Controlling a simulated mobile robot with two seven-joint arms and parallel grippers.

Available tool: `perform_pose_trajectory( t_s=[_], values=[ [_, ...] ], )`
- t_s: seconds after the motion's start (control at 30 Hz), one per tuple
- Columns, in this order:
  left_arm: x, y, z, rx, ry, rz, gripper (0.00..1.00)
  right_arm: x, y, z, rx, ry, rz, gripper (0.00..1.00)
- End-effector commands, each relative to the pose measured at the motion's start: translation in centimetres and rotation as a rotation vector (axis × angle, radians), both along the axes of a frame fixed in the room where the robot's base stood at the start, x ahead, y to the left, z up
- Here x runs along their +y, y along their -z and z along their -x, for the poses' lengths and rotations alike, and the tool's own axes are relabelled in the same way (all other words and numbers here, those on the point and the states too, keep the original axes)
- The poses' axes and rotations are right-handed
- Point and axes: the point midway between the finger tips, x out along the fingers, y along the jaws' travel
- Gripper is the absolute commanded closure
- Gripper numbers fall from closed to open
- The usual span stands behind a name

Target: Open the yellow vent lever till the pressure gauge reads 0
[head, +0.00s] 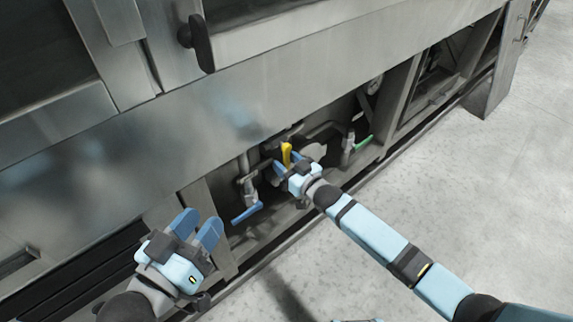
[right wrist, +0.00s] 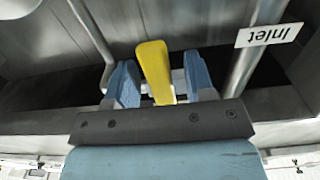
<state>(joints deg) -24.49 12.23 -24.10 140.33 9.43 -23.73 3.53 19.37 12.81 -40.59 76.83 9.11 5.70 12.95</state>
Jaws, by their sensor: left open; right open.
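The yellow vent lever (head: 286,154) is in the opening low on the machine in the head view. In the right wrist view the yellow lever (right wrist: 155,72) stands between the two blue fingers of my right gripper (right wrist: 162,85). My right gripper (head: 288,165) is open around the lever, with a gap visible on its right side. My left gripper (head: 196,230) is open and empty in front of the machine, lower left. A round gauge (head: 374,84) shows in the upper right of the opening; its reading is too small to tell.
A blue lever (head: 247,213) is left of the yellow one and a green lever (head: 364,142) is to the right. Pipes run around them. An "Inlet" label (right wrist: 268,36) shows upside down in the wrist view. The floor (head: 470,180) at right is clear.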

Motion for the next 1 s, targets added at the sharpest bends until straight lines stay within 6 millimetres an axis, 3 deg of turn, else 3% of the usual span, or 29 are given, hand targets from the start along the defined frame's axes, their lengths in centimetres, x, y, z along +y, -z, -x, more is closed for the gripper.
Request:
perform_pose_trajectory(
  t_s=[0.27,0.4,0.5,0.77,1.0],
  values=[
    [0.0,0.0,0.0,0.002,0.0,-0.001,0.57,0.1,0.0,-0.1,0.0,0.0,0.0,0.51],
    [0.0,0.0,0.0,0.002,0.0,-0.001,0.57,0.1,0.0,-0.1,0.0,0.0,0.0,0.83],
    [0.0,0.0,0.0,0.002,0.001,-0.001,0.57,0.1,0.0,-0.1,0.0,0.0,0.0,1.0],
    [0.0,-0.2,0.0,-0.002,0.0,0.001,0.57,0.0,-0.1,-0.2,-0.009,0.0,0.013,1.0],
    [0.1,-1.7,-0.1,-0.035,-0.01,0.016,0.57,-0.5,-0.3,-0.5,-0.07,0.001,0.098,1.0]
  ],
)
